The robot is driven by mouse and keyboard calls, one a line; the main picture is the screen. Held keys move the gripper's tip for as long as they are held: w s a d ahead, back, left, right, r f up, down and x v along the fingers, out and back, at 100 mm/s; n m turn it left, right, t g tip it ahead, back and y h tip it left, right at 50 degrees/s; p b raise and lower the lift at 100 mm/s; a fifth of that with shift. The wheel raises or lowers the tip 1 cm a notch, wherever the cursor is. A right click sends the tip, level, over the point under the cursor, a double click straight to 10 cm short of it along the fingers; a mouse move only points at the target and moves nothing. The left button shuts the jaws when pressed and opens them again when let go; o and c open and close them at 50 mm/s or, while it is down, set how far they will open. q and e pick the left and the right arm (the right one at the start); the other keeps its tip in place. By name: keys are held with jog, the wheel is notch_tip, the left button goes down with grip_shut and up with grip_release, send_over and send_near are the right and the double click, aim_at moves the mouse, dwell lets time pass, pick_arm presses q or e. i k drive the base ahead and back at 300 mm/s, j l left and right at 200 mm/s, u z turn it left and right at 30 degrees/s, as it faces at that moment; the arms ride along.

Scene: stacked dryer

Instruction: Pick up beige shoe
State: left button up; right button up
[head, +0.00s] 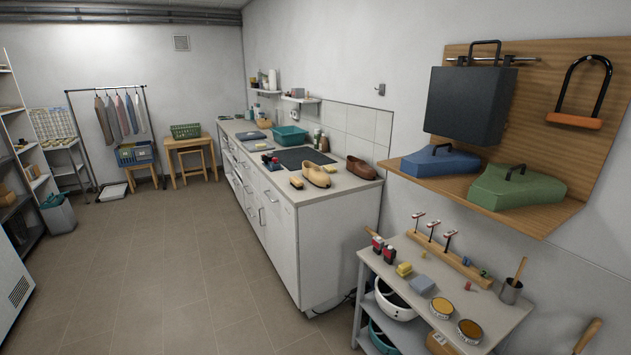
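A beige shoe (316,175) sits on the near end of the white counter (338,192), close to its front edge. A brown shoe (361,168) sits on the same counter to its right, against the wall side, apart from it. A small brush-like block (296,182) lies just left of the beige shoe. Neither of my grippers shows in the head view.
A low side table (398,266) with bottles, sponges and open tins stands right of the counter. A wooden wall shelf (515,208) with blue and green shapes juts out above it. The tiled floor (160,270) left of the counter is clear. A clothes rack (108,88) stands at the back left.

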aim_at(313, 172)
jog(key=i+j+z, duration=0.1)
jog(key=i+z, duration=0.15)
jog(key=i, duration=0.2)
jog(key=i+j+z, duration=0.25)
jog(key=i, duration=0.2)
jog(key=i+j+z, duration=0.25)
jog(key=i, duration=0.2)
